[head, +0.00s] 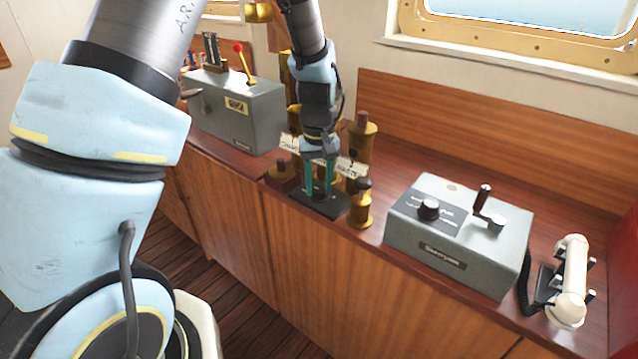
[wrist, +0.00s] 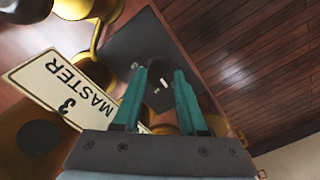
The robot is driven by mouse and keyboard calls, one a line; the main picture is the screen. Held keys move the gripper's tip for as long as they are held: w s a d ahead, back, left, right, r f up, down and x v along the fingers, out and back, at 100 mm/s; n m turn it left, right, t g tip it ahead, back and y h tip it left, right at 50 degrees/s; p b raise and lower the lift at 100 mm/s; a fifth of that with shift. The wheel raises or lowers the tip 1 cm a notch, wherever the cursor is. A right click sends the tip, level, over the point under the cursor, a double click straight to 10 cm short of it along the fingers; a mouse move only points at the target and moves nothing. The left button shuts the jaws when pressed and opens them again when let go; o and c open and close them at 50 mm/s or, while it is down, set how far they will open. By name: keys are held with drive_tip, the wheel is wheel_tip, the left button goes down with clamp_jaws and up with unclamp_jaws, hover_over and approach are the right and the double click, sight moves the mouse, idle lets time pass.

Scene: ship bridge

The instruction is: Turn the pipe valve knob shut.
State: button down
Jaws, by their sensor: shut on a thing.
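My gripper (head: 319,188) points down among brass pipe fittings on the wooden counter, with its teal fingers over a dark square plate (head: 333,208). A white label reading "MASTER 3" (wrist: 68,88) stands beside the fingers.
Brass posts stand close around my gripper, one behind right (head: 361,145) and one in front right (head: 360,212). A grey lever box (head: 233,112) is at left. Another grey control box (head: 450,225) and a white handset (head: 571,283) are at right. The counter's front edge is close.

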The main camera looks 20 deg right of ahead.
sight(318, 189)
drive_tip(key=shift+n, duration=0.4)
drive_tip(key=shift+c, duration=2.2)
unclamp_jaws()
drive_tip(key=shift+r, duration=0.1)
wheel_tip(318, 189, up, 11)
drive_tip(key=b, duration=0.1)
drive_tip(key=shift+f, duration=0.2)
